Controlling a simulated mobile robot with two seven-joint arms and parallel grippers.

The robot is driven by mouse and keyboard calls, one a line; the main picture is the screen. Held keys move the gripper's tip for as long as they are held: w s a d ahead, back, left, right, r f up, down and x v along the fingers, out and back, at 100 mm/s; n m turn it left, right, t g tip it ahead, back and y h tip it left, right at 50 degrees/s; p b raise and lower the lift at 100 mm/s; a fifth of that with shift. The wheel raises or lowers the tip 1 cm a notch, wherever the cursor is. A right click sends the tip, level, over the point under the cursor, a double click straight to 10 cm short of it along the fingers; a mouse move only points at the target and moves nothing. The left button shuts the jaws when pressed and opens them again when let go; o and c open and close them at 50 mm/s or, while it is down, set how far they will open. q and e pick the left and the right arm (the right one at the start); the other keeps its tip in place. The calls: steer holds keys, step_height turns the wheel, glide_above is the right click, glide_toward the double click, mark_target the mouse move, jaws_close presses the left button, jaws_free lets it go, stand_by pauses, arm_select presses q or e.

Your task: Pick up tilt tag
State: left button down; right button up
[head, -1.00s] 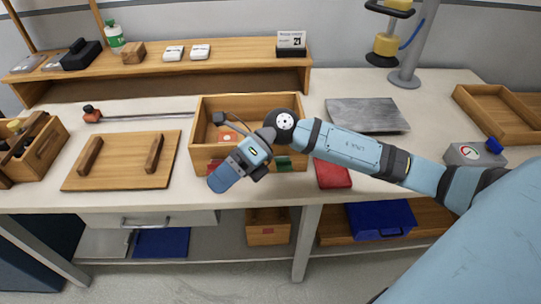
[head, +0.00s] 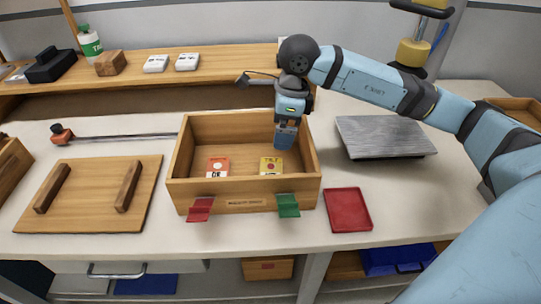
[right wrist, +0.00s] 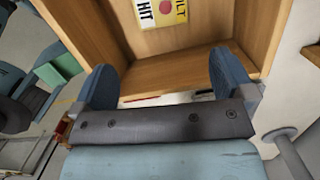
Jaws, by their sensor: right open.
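The tilt tag (head: 271,166) is a small yellow tag lying on the floor of a wooden box, in its right half. It also shows at the top of the right wrist view (right wrist: 163,12), partly cut off, with a red dot and a white strip. My right gripper (head: 285,143) hangs fingers down over the right part of the box, beyond the tag. In the right wrist view its two blue fingers (right wrist: 167,78) stand wide apart with nothing between them. My left gripper is not in view.
An orange-and-white tag (head: 218,167) lies left of the tilt tag. A red tray (head: 348,209) and metal plate (head: 385,137) lie to the right.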

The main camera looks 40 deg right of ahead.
mark_target(272, 169)
steer(key=f, duration=0.4)
steer(key=w+a+f+b, duration=0.1)
steer(key=f, duration=0.8)
steer(key=shift+w+a+f, duration=0.2)
steer(key=shift+w+a, duration=0.1)
steer(key=shift+a, duration=0.1)
steer(key=c, duration=0.6)
